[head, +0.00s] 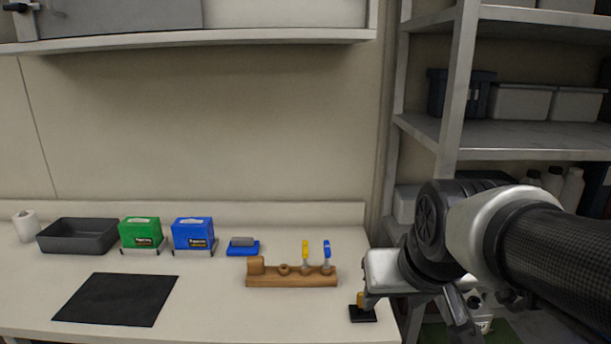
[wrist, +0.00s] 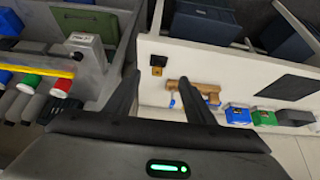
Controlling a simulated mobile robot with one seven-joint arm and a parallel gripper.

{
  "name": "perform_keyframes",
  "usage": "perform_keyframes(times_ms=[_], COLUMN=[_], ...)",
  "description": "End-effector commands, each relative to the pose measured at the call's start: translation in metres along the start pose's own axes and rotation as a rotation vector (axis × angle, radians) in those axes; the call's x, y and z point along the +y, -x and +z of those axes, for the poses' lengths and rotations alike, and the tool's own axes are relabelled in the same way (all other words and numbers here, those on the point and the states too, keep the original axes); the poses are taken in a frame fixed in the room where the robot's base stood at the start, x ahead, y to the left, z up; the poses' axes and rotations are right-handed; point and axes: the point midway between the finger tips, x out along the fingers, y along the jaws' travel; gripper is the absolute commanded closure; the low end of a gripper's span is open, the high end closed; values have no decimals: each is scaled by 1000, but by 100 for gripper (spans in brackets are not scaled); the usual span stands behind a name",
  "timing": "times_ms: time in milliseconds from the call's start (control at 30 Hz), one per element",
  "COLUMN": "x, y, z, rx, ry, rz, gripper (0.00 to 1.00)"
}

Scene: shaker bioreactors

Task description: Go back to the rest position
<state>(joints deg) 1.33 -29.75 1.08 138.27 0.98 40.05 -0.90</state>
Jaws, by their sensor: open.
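My gripper (wrist: 160,76) is open and empty; its two dark fingers are spread apart in the wrist view. In the head view my arm reaches in from the right, with the hand at the bench's right end, partly hiding its own fingers. The white bench (head: 215,300) runs along the wall at left. A small black base with an orange-brown piece (head: 362,314) sits near the bench's right end, just below the hand in the picture. It also shows in the wrist view (wrist: 157,70), beyond the fingers and apart from them.
A wooden holder (head: 290,280) carries yellow and blue-topped items. Behind are a blue block (head: 243,250), blue box (head: 193,234), green box (head: 142,233) and dark tray (head: 78,236). A black mat (head: 117,299) lies in front. Metal shelving (head: 455,90) stands at right, close to my arm.

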Motion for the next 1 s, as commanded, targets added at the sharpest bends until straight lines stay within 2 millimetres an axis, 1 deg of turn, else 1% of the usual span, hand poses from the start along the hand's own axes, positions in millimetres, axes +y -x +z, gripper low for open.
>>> perform_keyframes(times_ms=[33, 100, 267, 300, 333, 800, 900, 1000], x=[0, 0, 1, 1, 1, 1, 1, 1], y=[11, 21, 41, 54, 62, 147, 154, 154], z=[11, 28, 64, 60, 54, 0, -4, -4], rx=[-2, -18, -50, -56, -58, -58, -58, -58], ry=[1, 0, -1, -1, -2, -2, -2, -2], rz=[0, 0, -1, -1, 0, -1, -1, -1], gripper=[51, 51, 51, 51, 51, 51, 51, 51])
